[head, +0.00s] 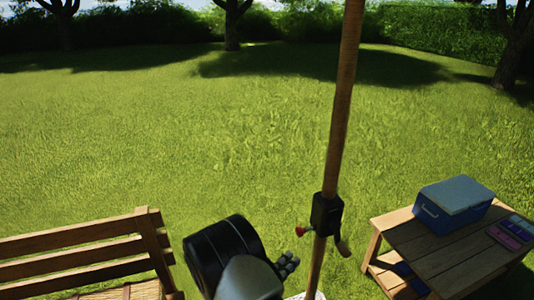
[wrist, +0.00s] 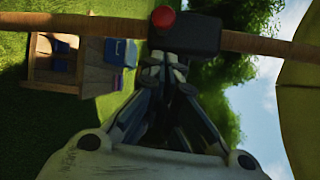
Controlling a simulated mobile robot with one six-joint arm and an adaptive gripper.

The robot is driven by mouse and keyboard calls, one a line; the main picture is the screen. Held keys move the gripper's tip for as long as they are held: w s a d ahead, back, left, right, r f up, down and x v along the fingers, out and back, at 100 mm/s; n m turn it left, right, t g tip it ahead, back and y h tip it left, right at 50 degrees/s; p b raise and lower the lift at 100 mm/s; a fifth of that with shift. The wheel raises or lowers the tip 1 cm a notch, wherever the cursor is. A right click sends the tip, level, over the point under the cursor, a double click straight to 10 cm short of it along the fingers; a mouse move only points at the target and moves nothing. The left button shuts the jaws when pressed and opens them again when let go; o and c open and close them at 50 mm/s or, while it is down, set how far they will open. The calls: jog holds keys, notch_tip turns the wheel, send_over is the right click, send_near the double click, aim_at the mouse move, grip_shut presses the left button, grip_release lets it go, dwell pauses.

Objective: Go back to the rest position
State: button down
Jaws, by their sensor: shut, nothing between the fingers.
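My gripper (head: 288,263) shows at the bottom middle of the head view, just left of a wooden parasol pole (head: 341,110). In the wrist view my gripper (wrist: 164,68) has its fingertips together with nothing between them. They point at the black crank housing (wrist: 185,33) on the pole, close in front of its red knob (wrist: 163,18). I cannot tell whether they touch the housing. In the head view the housing (head: 327,213) has the red knob on its left and a handle at its lower right.
A wooden bench (head: 85,245) stands at lower left. A wooden table (head: 440,262) at right carries a blue cooler (head: 453,202) with a pale lid and small pink and blue items (head: 508,234). Open lawn lies behind. A canopy edge (wrist: 300,95) shows in the wrist view.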

jog(key=s+d+r+m+g, duration=1.3)
jog(key=r+m, duration=0.4)
jog(key=m, duration=0.5)
jog(key=s+a+r+m+t+y, duration=0.2)
jog(key=s+m+y, duration=0.4)
jog(key=m, duration=0.5)
jog(key=s+a+r+m+t+y, duration=0.3)
jog(key=s+a+r+m+y, duration=0.2)
jog(key=s+m, duration=0.5)
jog(key=shift+s+a+m+y, duration=0.4)
jog(key=shift+a, duration=0.15)
